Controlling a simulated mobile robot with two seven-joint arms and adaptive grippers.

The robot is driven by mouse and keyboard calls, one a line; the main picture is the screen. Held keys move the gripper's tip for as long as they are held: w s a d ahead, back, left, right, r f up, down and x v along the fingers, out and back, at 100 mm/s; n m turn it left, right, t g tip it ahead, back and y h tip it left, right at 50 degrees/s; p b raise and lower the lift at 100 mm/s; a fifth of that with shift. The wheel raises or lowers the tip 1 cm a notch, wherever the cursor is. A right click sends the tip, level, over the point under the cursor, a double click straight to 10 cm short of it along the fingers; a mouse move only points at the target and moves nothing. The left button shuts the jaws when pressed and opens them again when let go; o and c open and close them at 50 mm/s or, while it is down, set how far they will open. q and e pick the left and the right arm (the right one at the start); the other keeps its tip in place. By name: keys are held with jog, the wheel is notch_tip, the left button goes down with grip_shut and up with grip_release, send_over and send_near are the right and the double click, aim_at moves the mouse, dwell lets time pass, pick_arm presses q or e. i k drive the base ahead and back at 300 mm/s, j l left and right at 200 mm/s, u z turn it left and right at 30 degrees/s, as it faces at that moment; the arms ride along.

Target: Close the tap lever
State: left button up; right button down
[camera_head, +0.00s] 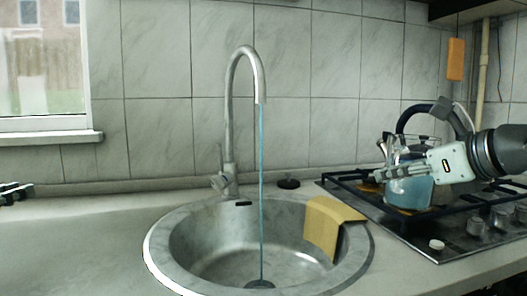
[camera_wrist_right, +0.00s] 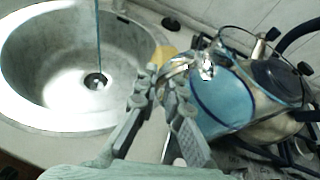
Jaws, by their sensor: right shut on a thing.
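The tall grey tap (camera_head: 230,120) stands behind the round sink (camera_head: 160,250). Its lever (camera_head: 218,181) sits low on the left of the tap's base. A thin blue stream of water (camera_head: 261,180) falls from the spout to the drain; the stream also shows in the right wrist view (camera_wrist_right: 98,35). My right gripper (camera_head: 372,176) is over the hob beside the kettle, far right of the lever.
A yellow cloth (camera_head: 325,225) hangs over the sink's right rim. A black plug (camera_head: 289,183) lies behind the sink. The counter left of the sink is clear.

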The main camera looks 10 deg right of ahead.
aim_at(222, 173)
jog(key=i+l+z, duration=0.1)
jog(key=l+z, duration=0.15)
jog(key=l, duration=0.15)
jog(key=i+l, duration=0.15)
jog(key=l, duration=0.25)
jog(key=i+l, duration=0.15)
jog(key=l, duration=0.25)
